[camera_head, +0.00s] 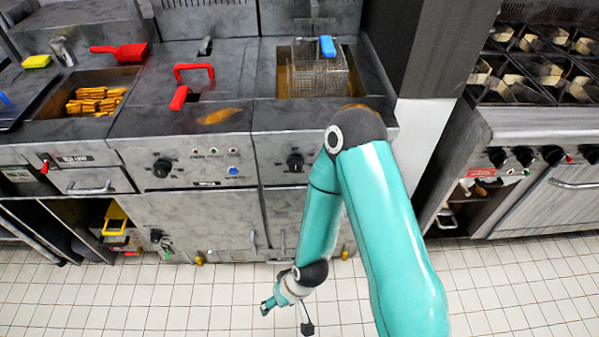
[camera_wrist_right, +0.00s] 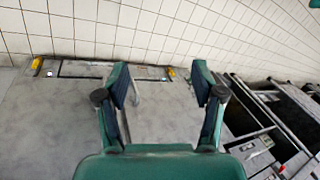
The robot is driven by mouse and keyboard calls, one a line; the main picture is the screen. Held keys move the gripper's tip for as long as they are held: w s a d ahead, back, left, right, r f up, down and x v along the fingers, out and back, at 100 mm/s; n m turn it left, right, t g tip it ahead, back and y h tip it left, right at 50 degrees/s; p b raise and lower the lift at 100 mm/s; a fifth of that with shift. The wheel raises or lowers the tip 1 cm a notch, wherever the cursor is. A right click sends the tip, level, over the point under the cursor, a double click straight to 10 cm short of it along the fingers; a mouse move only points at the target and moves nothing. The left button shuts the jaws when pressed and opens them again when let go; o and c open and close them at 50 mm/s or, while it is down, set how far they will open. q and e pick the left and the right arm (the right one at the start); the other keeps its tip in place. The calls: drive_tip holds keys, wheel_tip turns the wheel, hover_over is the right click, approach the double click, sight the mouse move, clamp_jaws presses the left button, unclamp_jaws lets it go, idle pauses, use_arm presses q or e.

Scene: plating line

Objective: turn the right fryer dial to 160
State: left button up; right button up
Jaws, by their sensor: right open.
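The right fryer dial (camera_head: 295,162) is a black round knob on the steel front panel of the right fryer. My right arm passes close to its right side. My right gripper (camera_head: 268,305) hangs low in front of the fryer doors, well below the dial and apart from it. In the right wrist view my gripper (camera_wrist_right: 162,85) has its two fingers spread wide with nothing between them. My left gripper is not in view.
The left fryer has a similar dial (camera_head: 162,168) and a blue button (camera_head: 233,171). A wire basket with a blue handle (camera_head: 327,46) sits in the right fryer. Door handles (camera_head: 253,240) stick out below. A stove (camera_head: 540,125) stands at right. The tiled floor (camera_head: 130,300) is clear.

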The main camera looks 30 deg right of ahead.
drive_tip(key=w+d+f+n+t+h+b, duration=0.15)
drive_tip(key=w+t+b, duration=0.35)
drive_tip(key=w+b, duration=0.5)
drive_tip(key=m+t+h+b, duration=0.1)
drive_tip(key=t+h+b, duration=0.7)
drive_tip(key=h+b, duration=0.85)
approach(296, 170)
drive_tip(key=s+a+r+y+b, duration=0.2)
drive_tip(key=s+a+y+b, duration=0.15)
drive_tip(key=s, duration=0.35)
drive_tip(key=shift+m, duration=0.25)
drive_tip(key=p+x, duration=1.2)
drive_tip(key=x, duration=0.5)
drive_tip(key=shift+f+p, duration=0.15)
drive_tip(key=shift+p, duration=0.25)
